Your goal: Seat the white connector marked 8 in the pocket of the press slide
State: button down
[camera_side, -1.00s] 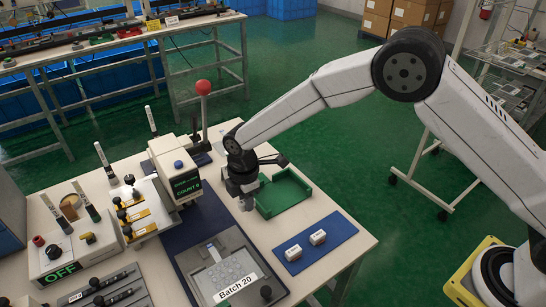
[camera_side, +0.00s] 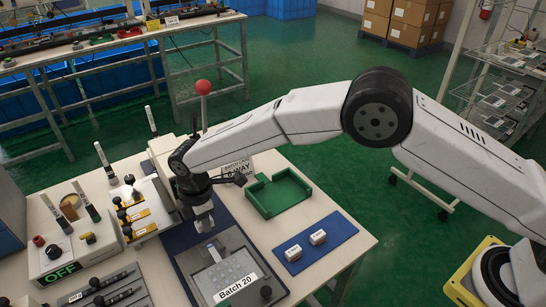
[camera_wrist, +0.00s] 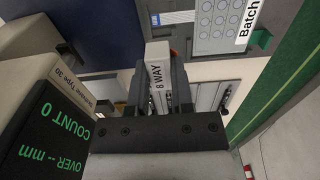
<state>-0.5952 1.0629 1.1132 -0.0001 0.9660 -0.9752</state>
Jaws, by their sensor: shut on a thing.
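My gripper (camera_wrist: 160,85) is shut on a white connector (camera_wrist: 157,60) marked "8 WAY" in the wrist view. The dark fingers flank the connector on both sides. In the side view my gripper (camera_side: 203,218) is beside the press (camera_side: 168,160), above the dark blue mat and behind the grey plate. The press (camera_wrist: 50,120) fills the left of the wrist view, its display reading "COUNT 0". I cannot clearly make out the press slide or its pocket; my arm covers the area in front of the press in the side view.
The grey plate (camera_side: 225,272) labelled "Batch 20" holds a keypad film. Two other white connectors (camera_side: 293,252) (camera_side: 318,237) lie on the blue mat (camera_side: 335,247) at right. An empty green tray (camera_side: 278,193) stands behind them. A control box marked "OFF" (camera_side: 62,268) stands at left.

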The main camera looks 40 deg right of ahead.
jog(key=shift+f, duration=0.1)
send_over(211, 248)
jog(key=shift+w+f, duration=0.1)
jog(key=shift+f, duration=2.65)
jog(key=shift+f, duration=1.25)
jog(key=shift+c, duration=2.1)
grip_release()
